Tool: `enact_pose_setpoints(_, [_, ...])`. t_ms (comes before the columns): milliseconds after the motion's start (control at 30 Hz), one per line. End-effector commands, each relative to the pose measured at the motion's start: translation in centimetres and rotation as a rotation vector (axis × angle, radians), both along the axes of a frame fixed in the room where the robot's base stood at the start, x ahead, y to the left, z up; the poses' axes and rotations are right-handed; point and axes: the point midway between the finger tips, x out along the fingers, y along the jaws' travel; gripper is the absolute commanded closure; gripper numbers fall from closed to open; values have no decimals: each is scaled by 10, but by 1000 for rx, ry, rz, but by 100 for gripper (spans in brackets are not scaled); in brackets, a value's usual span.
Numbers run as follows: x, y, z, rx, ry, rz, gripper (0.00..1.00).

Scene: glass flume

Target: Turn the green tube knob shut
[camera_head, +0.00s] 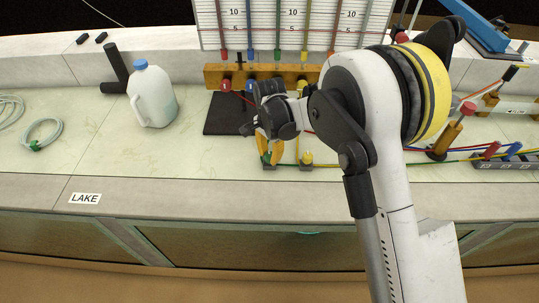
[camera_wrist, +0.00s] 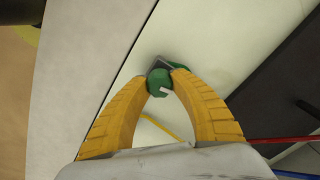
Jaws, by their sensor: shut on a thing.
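The green tube knob (camera_wrist: 159,83) shows in the wrist view between the tips of my gripper's yellow fingers, with a small white mark on its top. My gripper (camera_wrist: 160,76) is shut on the knob, one finger on each side. A grey block and another bit of green show just behind the knob. In the head view my gripper (camera_head: 272,150) points down at the counter's front part, and the green knob is mostly hidden by the fingers and wrist.
A yellow knob (camera_head: 306,158) stands close on the right. A black mat (camera_head: 222,114) lies behind, with a white jug (camera_head: 153,97) to the left. A wooden rack (camera_head: 215,76) with coloured tubes stands at the back.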

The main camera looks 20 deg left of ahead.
Motion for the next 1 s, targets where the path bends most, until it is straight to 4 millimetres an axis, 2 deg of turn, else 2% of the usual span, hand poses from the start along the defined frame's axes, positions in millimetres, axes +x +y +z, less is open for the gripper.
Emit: enact_pose_setpoints(1000, [0,0,0,0,0,956,100])
